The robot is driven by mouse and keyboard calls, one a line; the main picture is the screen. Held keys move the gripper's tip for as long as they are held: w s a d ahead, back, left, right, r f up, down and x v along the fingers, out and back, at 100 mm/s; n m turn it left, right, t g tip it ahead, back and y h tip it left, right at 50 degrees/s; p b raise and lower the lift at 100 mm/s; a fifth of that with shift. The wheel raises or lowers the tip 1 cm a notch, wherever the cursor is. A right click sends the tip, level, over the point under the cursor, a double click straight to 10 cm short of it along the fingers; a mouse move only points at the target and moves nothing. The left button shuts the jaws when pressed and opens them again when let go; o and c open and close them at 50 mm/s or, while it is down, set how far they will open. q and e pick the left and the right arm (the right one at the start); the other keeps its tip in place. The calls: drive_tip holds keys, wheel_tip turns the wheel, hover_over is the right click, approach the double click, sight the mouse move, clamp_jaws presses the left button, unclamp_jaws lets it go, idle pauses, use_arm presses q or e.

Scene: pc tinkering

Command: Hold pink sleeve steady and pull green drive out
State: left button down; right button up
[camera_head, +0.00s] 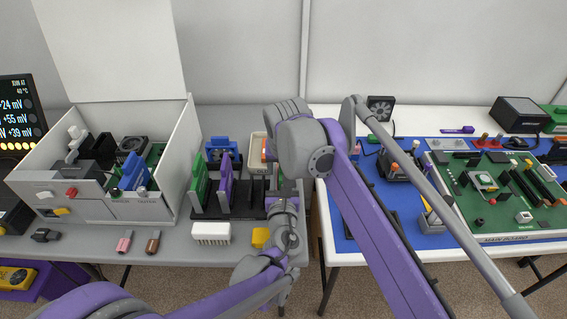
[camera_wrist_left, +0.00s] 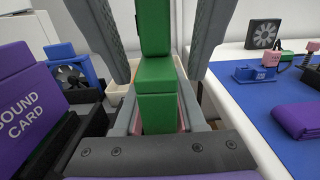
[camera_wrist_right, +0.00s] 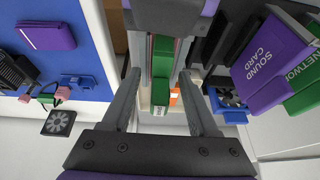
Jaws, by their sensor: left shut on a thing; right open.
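The green drive (camera_wrist_left: 155,75) is a long green block, upright in the left wrist view, and it also shows in the right wrist view (camera_wrist_right: 162,62). The pink sleeve (camera_wrist_left: 182,118) shows only as thin pink strips beside the green block, mostly hidden by fingers. My left gripper (camera_wrist_left: 158,95) is shut on the sleeve around the drive's lower part. My right gripper (camera_wrist_right: 160,80) is open, its fingers on either side of the drive's free end with gaps. In the head view my arms hide the drive and sleeve.
A black rack (camera_head: 240,211) holds a green network card (camera_head: 200,181) and a purple sound card (camera_head: 225,178). An open white case (camera_head: 120,211) stands at left. A blue mat (camera_head: 424,241) with a green main board (camera_head: 460,186) lies on the right table. A black fan (camera_head: 380,107) stands behind.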

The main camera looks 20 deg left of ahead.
clamp_jaws()
idle(0.3)
drive_tip(key=shift+r, duration=0.55)
idle(0.4)
drive_tip(key=shift+r, duration=4.4)
use_arm(q)
drive_tip(key=shift+c, duration=2)
unclamp_jaws()
drive_tip(key=shift+s, duration=0.1)
